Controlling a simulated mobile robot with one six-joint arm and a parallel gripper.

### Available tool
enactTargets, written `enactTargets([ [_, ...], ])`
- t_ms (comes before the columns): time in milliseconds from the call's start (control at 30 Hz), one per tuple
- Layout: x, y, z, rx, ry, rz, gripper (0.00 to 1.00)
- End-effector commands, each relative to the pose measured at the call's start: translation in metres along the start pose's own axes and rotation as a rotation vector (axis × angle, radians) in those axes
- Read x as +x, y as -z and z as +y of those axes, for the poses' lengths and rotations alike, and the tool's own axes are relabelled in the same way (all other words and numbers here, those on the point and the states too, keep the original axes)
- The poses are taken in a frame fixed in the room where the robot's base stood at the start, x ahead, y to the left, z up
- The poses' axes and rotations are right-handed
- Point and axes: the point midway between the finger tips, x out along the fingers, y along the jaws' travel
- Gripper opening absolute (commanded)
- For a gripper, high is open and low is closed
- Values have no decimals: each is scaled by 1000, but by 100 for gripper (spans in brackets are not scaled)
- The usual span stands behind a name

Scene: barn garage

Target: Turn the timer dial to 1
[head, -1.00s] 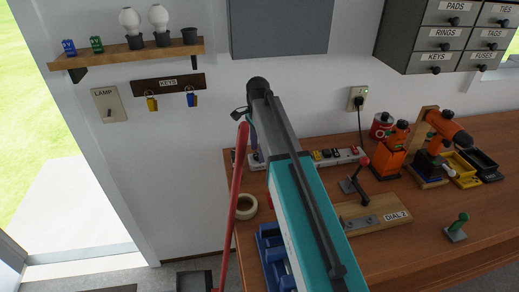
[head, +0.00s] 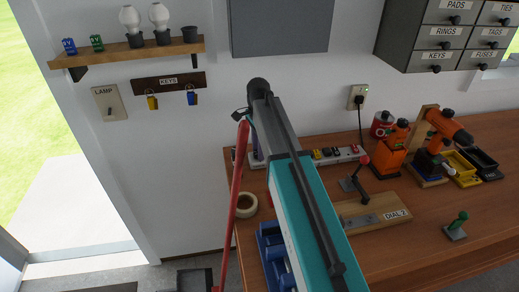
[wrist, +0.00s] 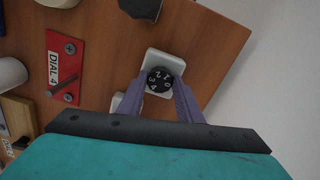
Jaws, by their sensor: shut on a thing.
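The timer dial (wrist: 160,79) is a round black knob with white digits, set on a white plate (wrist: 159,59) on the wooden bench, seen in the wrist view. My gripper (wrist: 159,90) has purple fingers on both sides of the dial and is shut on it. The digits look tilted in this view, and I cannot make out a pointer or which digit it marks. In the head view my arm hides the dial and most of the gripper.
A red board marked DIAL 4 (wrist: 67,67) lies left of the timer in the wrist view. In the head view, a power strip (head: 338,154), a red-knobbed lever (head: 357,177), a tape roll (head: 244,205) and a blue rack (head: 270,245) surround my arm. The right front bench is clearer.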

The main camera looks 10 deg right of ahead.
Motion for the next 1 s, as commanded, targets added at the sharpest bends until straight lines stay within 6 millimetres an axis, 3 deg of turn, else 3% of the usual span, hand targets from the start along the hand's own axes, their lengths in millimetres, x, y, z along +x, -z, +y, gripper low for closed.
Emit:
enactTargets([
  [367, 0, 1, 0, -151, -2, 2, 10],
  [1000, 0, 1, 1, -703, -2, 0, 10],
])
